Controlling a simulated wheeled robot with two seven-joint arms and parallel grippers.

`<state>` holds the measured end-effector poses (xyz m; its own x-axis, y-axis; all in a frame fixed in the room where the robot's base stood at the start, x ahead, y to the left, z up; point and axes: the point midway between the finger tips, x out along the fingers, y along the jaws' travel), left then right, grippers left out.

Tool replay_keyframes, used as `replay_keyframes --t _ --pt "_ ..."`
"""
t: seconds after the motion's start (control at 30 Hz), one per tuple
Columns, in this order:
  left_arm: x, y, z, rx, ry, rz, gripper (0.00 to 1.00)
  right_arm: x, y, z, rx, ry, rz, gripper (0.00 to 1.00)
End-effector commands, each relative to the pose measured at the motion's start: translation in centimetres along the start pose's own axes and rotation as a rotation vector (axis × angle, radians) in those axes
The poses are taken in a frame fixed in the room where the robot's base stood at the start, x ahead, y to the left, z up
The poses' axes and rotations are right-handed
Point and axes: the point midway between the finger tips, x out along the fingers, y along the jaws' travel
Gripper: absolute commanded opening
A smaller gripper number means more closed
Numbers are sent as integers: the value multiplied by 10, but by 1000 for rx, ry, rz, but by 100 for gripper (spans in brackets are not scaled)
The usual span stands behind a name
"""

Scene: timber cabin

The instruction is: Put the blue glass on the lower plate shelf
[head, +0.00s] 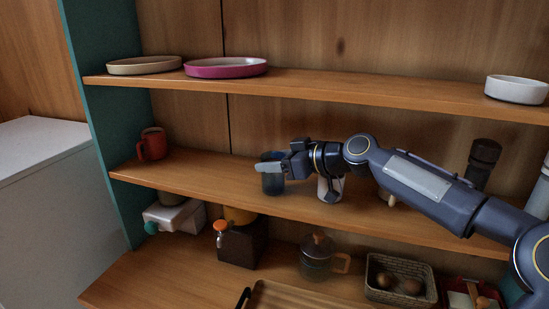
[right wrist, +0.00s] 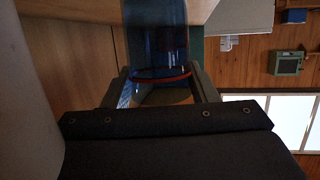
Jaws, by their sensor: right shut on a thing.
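The blue glass (head: 271,184) is dark, translucent and upright in the head view, at the middle shelf (head: 215,186). I cannot tell whether its base touches the boards. My right gripper (head: 272,167) reaches in from the right and is shut on the glass. In the right wrist view the blue glass (right wrist: 156,40) sits between the two fingers of the right gripper (right wrist: 163,90), with a reddish ring around one end. The upper shelf (head: 370,86) holds a cream plate (head: 144,65), a magenta plate (head: 225,68) and a white bowl (head: 516,90). My left gripper is not in view.
A red mug (head: 152,144) stands at the left of the middle shelf, with bare board between it and the glass. A white cup (head: 330,190) and a dark grinder (head: 482,163) stand to the right. Below are a teapot (head: 316,258) and a basket (head: 400,262).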

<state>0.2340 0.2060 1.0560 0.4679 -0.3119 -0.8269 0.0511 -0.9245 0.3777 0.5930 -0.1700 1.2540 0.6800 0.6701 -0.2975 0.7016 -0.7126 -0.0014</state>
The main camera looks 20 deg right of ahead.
Motion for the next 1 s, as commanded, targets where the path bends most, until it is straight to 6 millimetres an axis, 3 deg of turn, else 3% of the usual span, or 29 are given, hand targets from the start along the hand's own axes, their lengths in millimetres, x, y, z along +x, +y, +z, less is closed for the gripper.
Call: replay_keyframes --t 0.37,0.4,0.57,0.9,1.0 --pt "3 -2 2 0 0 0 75 1 0 4 -2 2 1 26" --pt "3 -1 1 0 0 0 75 1 0 3 -1 1 1 55" --pt "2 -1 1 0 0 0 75 1 0 3 -1 1 1 75" --pt "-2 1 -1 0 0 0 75 0 0 -1 -1 1 1 75" --pt "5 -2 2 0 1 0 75 -10 2 3 -2 2 7 75"
